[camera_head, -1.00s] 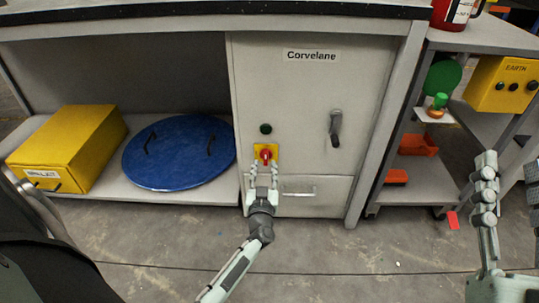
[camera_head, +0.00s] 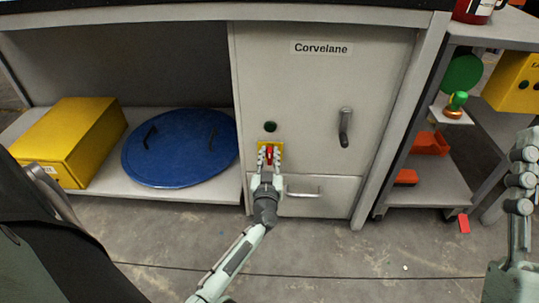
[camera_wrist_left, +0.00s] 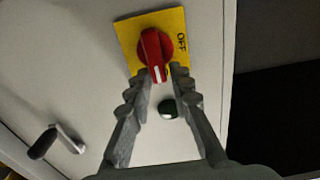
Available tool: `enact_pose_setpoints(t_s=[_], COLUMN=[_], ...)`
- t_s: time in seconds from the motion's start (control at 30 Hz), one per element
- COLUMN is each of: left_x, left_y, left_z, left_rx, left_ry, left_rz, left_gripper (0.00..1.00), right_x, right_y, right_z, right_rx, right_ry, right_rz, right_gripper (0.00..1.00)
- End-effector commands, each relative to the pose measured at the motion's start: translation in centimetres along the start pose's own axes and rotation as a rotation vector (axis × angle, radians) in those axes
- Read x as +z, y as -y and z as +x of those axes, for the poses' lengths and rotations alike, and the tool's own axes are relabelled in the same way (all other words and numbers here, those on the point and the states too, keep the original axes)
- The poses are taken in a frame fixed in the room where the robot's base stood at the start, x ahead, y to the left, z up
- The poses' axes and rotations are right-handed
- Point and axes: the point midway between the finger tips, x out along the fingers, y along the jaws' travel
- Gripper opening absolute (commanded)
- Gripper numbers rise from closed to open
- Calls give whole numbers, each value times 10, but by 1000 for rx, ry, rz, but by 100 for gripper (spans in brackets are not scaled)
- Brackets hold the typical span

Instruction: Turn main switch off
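The main switch is a red rotary knob (camera_head: 270,154) on a yellow plate (camera_wrist_left: 128,33), on the grey cabinet front. In the left wrist view the plate reads OFF to the right of the knob (camera_wrist_left: 151,46). The knob's white mark points down there, away from that word. My left gripper (camera_head: 270,156) is in front of the knob. In the left wrist view its fingers (camera_wrist_left: 166,76) are apart, with the knob's marked end between their tips; I cannot tell whether they touch it. My right gripper (camera_head: 521,170) is at the right edge, partly cut off; its opening does not show clearly.
A green-black button (camera_head: 270,127) is just above the switch. A lever handle (camera_head: 345,127) is to the right and a drawer handle (camera_head: 303,192) below. A blue round lid (camera_head: 180,150) and yellow box (camera_head: 70,140) lie on the left shelf. A shelf rack (camera_head: 440,180) stands right.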

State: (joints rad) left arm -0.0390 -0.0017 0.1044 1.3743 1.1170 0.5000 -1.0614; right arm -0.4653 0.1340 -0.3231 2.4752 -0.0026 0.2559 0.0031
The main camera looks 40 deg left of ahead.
Motion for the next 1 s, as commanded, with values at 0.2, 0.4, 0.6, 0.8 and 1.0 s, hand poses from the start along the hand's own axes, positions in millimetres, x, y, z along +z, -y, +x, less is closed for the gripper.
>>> enact_pose_setpoints(t_s=[0.2,0.4,0.6,0.8,1.0], left_x=[0,0,0,0,2], left_y=[0,0,2,5,10], left_z=[0,0,0,0,0], left_rx=[0,0,0,-1,-1], left_ry=[0,0,1,2,2], left_rz=[0,-6,-58,-183,-364], left_gripper=[0,0,0,0,0], right_x=[0,0,2,8,17], right_y=[0,0,0,1,3], right_z=[0,0,1,2,-2], right_rx=[0,0,0,0,1], right_ry=[0,2,19,58,108], right_rz=[0,0,0,2,10], right_gripper=[40,40,40,40,40])
